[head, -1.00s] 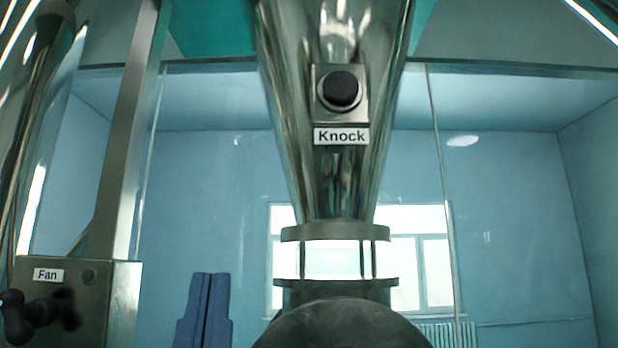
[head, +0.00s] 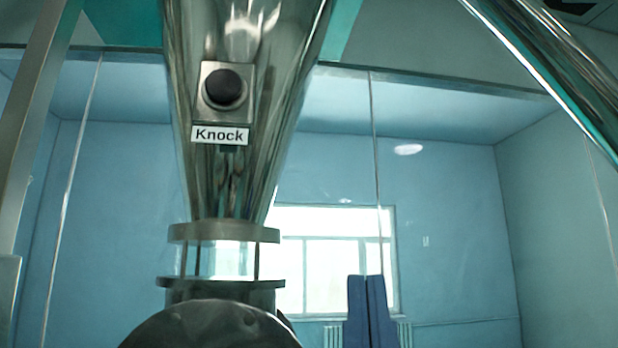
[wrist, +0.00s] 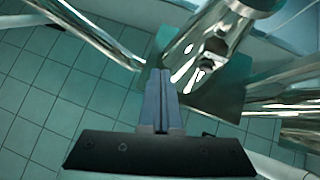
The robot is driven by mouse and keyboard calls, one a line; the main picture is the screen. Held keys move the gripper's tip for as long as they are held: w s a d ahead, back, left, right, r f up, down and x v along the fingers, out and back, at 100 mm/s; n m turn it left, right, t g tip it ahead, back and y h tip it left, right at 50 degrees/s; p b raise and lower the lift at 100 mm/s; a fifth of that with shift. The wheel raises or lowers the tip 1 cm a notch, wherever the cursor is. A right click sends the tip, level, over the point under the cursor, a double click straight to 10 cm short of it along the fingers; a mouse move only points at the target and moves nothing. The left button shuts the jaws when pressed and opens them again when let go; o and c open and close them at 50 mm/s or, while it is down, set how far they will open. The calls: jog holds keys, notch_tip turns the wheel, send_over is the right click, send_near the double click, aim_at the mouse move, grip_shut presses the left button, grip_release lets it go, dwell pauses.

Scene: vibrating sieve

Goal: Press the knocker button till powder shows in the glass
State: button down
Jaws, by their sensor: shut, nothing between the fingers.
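The round black knocker button (head: 224,88) sits on a square metal plate on the steel cone (head: 245,45), above a label reading "Knock" (head: 220,134). Below the cone is the clear sight glass (head: 218,260) between two metal flanges. Window light shows through it and I see no powder in it. My gripper (head: 367,280) has dark blue fingers, shut together and empty. In the head view it is upright, below and to the right of the button, and well apart from it.
A dark round housing (head: 210,328) stands below the glass. A steel post (head: 30,120) rises at the left and a shiny pipe (head: 560,70) slants at the upper right. A bright window (head: 335,260) is behind. The wrist view shows tiled floor (wrist: 50,75).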

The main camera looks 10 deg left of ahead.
jog(key=a+r+m+g+y+p, duration=0.1)
jog(key=a+r+y+p, duration=0.4)
jog(key=r, duration=0.7)
jog(key=a+r+m+g+y+p, duration=0.1)
jog(key=a+r+y+p, duration=0.4)
jog(key=r, duration=0.7)
jog(key=a+m+p, duration=0.1)
jog(key=a+p, duration=0.1)
jog(key=p, duration=0.2)
jog(key=shift+s+a, duration=0.25)
jog(key=shift+a, duration=0.1)
send_near(217, 72)
jog(key=shift+s+d+r+x, duration=0.1)
jog(key=shift+r+x, duration=0.05)
jog(key=shift+x, duration=0.7)
jog(key=shift+s+d+r+x, duration=0.1)
jog(key=shift+s+r+x, duration=0.05)
jog(key=shift+x, duration=0.7)
jog(key=shift+s+d+r+x, duration=0.1)
jog(key=shift+d+x, duration=0.05)
jog(key=shift+x, duration=0.7)
jog(key=shift+w, duration=0.1)
